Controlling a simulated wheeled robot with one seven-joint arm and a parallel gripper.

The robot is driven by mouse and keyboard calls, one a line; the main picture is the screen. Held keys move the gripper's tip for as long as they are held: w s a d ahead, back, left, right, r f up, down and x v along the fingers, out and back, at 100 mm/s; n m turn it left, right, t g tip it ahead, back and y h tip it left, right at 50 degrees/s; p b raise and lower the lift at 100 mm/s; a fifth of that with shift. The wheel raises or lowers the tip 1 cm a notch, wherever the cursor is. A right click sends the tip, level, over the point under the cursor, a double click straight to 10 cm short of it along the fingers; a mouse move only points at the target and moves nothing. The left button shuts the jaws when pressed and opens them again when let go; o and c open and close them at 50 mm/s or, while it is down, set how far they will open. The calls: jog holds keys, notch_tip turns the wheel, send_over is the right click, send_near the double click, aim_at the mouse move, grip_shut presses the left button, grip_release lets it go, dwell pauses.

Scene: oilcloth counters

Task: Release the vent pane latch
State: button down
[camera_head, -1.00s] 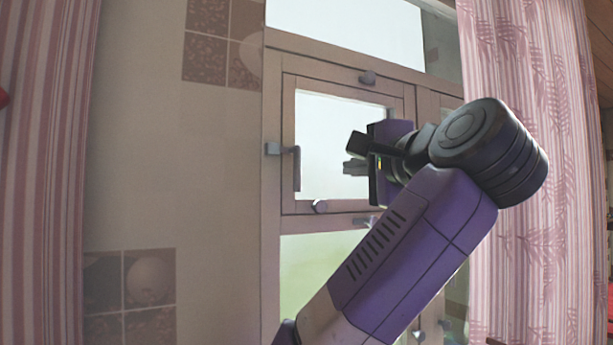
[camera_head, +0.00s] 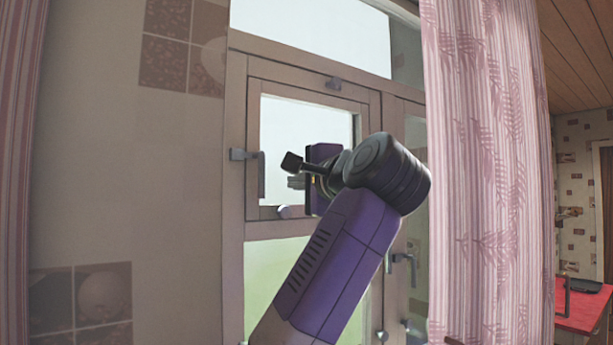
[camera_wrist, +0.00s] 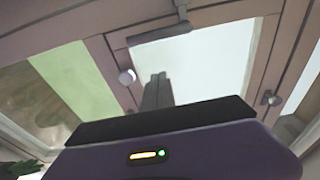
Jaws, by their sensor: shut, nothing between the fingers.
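The vent pane (camera_head: 305,122) is a small framed window in the upper left of the larger window. Its latch (camera_head: 262,175) is a grey lever on the left side of its frame, hanging upright from a block. In the wrist view the latch (camera_wrist: 160,33) lies across the top centre, and the pane (camera_wrist: 205,62) fills the middle. My gripper (camera_head: 290,183) is just right of the latch in the head view, in front of the glass. Its fingers are together and empty. In the wrist view the fingertips (camera_wrist: 158,76) point at the latch with a visible gap.
Small grey fittings sit on the pane's top (camera_head: 333,83) and bottom (camera_head: 283,212) edges. A pink curtain (camera_head: 485,190) hangs on the right and another (camera_head: 18,150) at the far left. A red-topped counter (camera_head: 585,308) stands at the far right. The tiled wall left of the window is clear.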

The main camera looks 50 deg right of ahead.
jog(key=shift+w+a+p, duration=0.75)
jog(key=shift+w+a, duration=0.65)
jog(key=shift+w, duration=0.1)
